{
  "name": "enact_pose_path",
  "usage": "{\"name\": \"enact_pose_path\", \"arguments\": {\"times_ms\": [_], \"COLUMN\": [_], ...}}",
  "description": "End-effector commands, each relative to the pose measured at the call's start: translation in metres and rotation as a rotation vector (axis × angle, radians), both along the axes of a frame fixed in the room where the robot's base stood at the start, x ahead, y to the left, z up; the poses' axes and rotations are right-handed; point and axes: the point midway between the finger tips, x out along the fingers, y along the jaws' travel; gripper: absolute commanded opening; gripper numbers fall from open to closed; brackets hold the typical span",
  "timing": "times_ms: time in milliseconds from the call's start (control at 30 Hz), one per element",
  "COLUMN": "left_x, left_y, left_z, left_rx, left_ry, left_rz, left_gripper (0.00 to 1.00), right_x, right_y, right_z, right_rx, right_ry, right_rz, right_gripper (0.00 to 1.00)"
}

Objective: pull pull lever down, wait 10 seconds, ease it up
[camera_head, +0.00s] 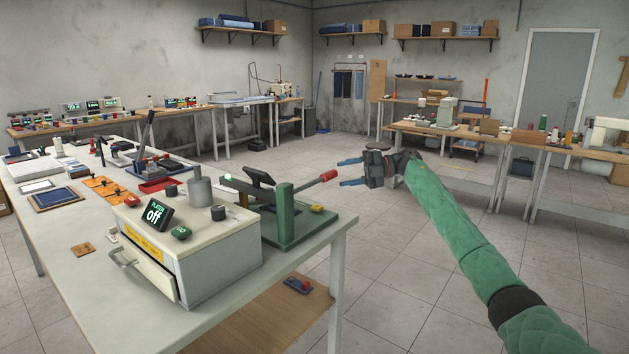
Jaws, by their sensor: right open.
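A lever with a red grip (328,176) extends up and to the right from a green stand (289,218) at the table's right end. A taller, dark-handled lever (148,130) rises from a press farther back; I cannot tell by label which one is the pull lever. My right gripper (342,173) is open, its two blue fingers pointing left at the end of the red grip. The grip's end appears close to the fingertips; I cannot tell whether it is between them. My left gripper is not in view.
A cream machine box (217,258) with a display reading "off" (158,213) and a drawer stands beside the green stand. Orange plates, trays and small parts cover the white table (60,260) behind it. Floor (400,290) right of the table is open.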

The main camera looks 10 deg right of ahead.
Motion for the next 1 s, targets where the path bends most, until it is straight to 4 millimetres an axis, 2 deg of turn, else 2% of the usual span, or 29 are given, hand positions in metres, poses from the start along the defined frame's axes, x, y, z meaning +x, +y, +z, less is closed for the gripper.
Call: {"name": "enact_pose_path", "arguments": {"times_ms": [167, 500, 700, 1000], "left_x": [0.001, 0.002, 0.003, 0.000], "left_y": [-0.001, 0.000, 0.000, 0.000], "left_z": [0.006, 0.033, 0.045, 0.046], "left_rx": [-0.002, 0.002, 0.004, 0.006], "left_ry": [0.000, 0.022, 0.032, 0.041], "left_rz": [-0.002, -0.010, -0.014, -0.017], "left_gripper": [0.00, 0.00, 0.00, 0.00], "right_x": [0.000, 0.005, 0.007, 0.008], "right_y": [0.004, 0.052, 0.070, 0.074], "right_z": [0.001, -0.005, -0.008, -0.009], "right_rx": [-0.013, -0.010, -0.011, -0.011], "right_ry": [0.000, -0.001, 0.000, 0.000], "right_rz": [0.006, 0.006, 0.005, 0.004], "right_gripper": [0.45, 0.45, 0.45, 0.45]}}
